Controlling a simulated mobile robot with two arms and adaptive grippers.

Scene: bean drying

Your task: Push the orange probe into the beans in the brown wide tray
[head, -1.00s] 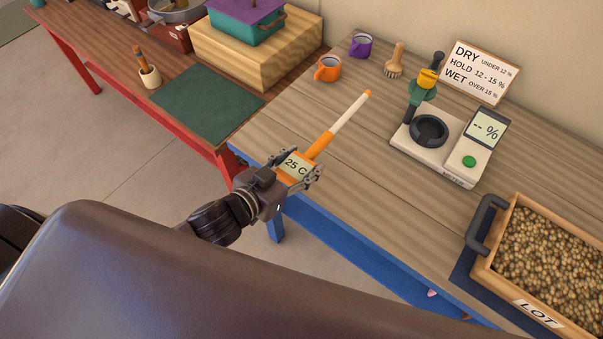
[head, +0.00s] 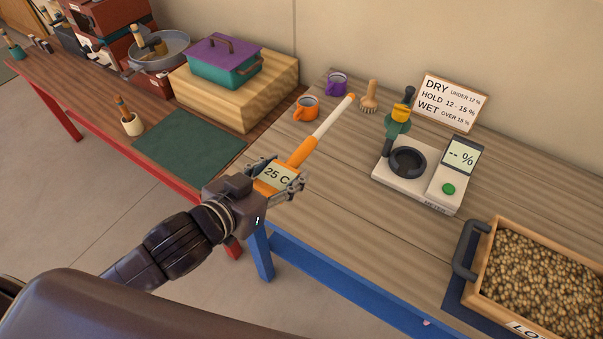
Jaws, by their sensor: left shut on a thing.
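The orange probe (head: 297,156) has a display reading 25 C and a long pale shaft that points up and to the right. My left gripper (head: 281,182) is shut on its display end and holds it near the front left corner of the wooden table. The brown wide tray (head: 481,270), full of beans (head: 545,275), stands at the right, well apart from the probe. It has a dark handle on its left side, and its right part is cut off by the picture edge. My right gripper is not in view.
A moisture meter (head: 408,180) showing "-- %" stands between probe and tray. A red-framed table (head: 95,110) adjoins at left. The table's front middle is clear.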

